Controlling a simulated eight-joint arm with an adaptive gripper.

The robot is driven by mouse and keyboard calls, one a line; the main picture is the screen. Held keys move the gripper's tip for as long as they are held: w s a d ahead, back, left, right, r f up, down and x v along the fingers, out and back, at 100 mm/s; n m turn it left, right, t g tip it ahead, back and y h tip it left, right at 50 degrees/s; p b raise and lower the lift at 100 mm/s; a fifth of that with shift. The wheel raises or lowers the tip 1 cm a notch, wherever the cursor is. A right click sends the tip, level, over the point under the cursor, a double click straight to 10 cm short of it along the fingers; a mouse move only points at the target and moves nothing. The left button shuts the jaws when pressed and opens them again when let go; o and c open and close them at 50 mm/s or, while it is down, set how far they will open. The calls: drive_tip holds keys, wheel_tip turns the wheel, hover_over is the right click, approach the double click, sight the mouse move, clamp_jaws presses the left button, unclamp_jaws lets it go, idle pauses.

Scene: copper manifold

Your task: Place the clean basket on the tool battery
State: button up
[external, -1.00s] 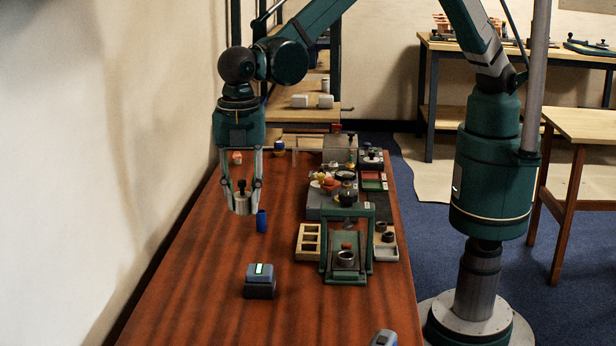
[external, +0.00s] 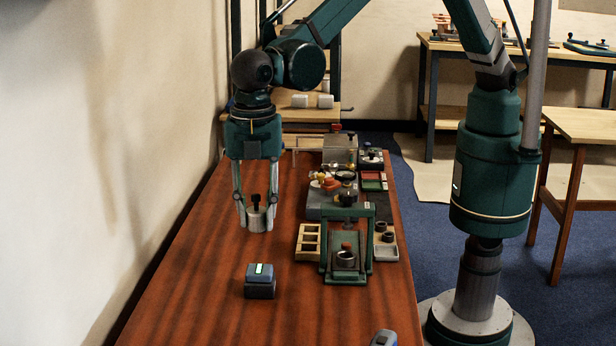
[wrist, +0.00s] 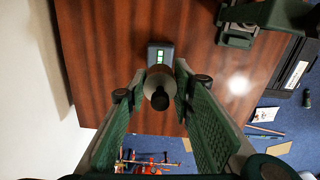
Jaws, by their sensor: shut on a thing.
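My gripper (external: 256,218) is shut on the basket (external: 257,222), a small pale grey cylinder with a dark knob on top. It holds the basket upright above the table. In the wrist view the basket (wrist: 159,80) sits between the two fingers, seen from its knob end. The tool battery (external: 260,284) is a dark blue-grey block with a green-lit indicator on its top. It stands on the table nearer the camera than the gripper, with a gap between. In the wrist view the battery (wrist: 160,52) shows just beyond the basket, which partly covers it.
A green press frame (external: 346,240) stands to the right, with a pale slotted tray (external: 308,242) at its left. Several small parts and boxes crowd the table behind it. A grey device (external: 384,338) lies at the front edge. The wood around the battery is clear.

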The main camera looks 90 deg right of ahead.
hover_over(259, 269)
drive_tip(key=shift+f+b, duration=0.4)
drive_tip(key=shift+f, duration=2.55)
drive_tip(key=shift+f, duration=0.1)
drive_tip(key=shift+f+b, duration=0.3)
drive_tip(key=shift+f, duration=1.45)
drive_tip(key=shift+f, duration=0.15)
drive_tip(key=o, duration=0.9)
wheel_tip(259, 269, up, 12)
drive_tip(key=shift+r+p, duration=0.15)
drive_tip(key=shift+p, duration=0.8)
